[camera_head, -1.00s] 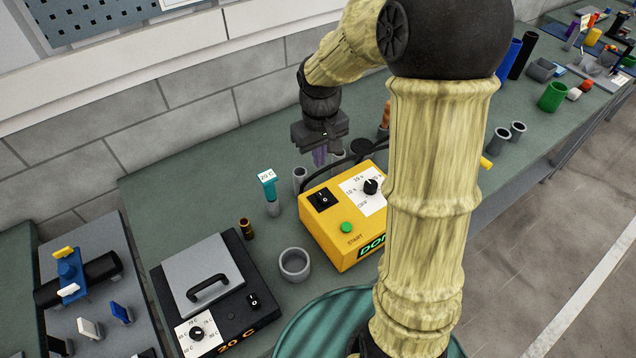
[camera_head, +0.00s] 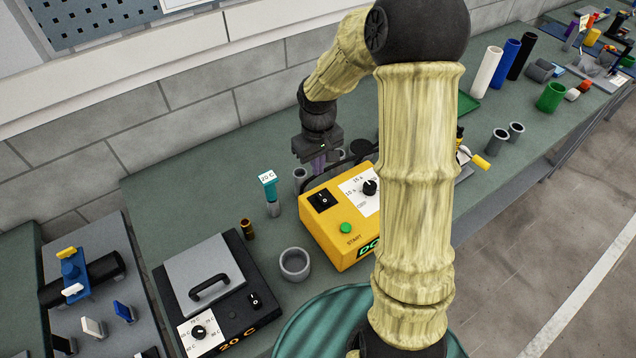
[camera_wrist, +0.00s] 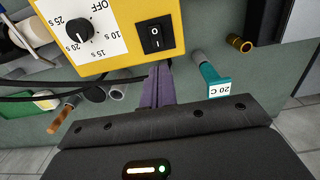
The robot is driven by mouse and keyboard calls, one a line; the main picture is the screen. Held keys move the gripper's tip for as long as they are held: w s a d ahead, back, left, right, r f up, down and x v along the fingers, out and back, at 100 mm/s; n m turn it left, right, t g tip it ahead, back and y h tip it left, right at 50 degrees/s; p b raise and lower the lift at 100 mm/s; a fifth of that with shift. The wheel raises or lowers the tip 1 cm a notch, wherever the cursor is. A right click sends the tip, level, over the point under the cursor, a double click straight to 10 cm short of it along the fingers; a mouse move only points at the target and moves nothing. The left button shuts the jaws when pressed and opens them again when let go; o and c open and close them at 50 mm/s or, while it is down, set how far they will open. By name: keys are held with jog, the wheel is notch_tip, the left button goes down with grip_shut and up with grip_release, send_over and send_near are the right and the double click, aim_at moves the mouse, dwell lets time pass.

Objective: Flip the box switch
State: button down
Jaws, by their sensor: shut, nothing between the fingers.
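The yellow box (camera_head: 345,245) stands on the green bench, with a dial, a green button and a black rocker switch (camera_head: 324,199) on its top at the left. The same switch shows in the wrist view (camera_wrist: 155,38), marked I and O. My gripper (camera_head: 318,165) is behind the box, above the bench, near the switch's far side. In the wrist view its purple fingers (camera_wrist: 159,80) are together and empty, pointing toward the switch with a gap in the picture. Part of the box is hidden by my arm in the head view.
A teal tool labelled 20 C (camera_head: 270,190) stands in a grey holder left of the box. A grey cup (camera_head: 294,264) and a black heater box (camera_head: 215,290) with its own switch sit nearer. Grey tubes (camera_head: 300,178) and a black cable are by the gripper.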

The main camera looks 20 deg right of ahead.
aim_at(318, 193)
notch_tip(318, 193, down, 8)
jog(key=shift+f+p, duration=0.2)
jog(key=shift+p, duration=0.9)
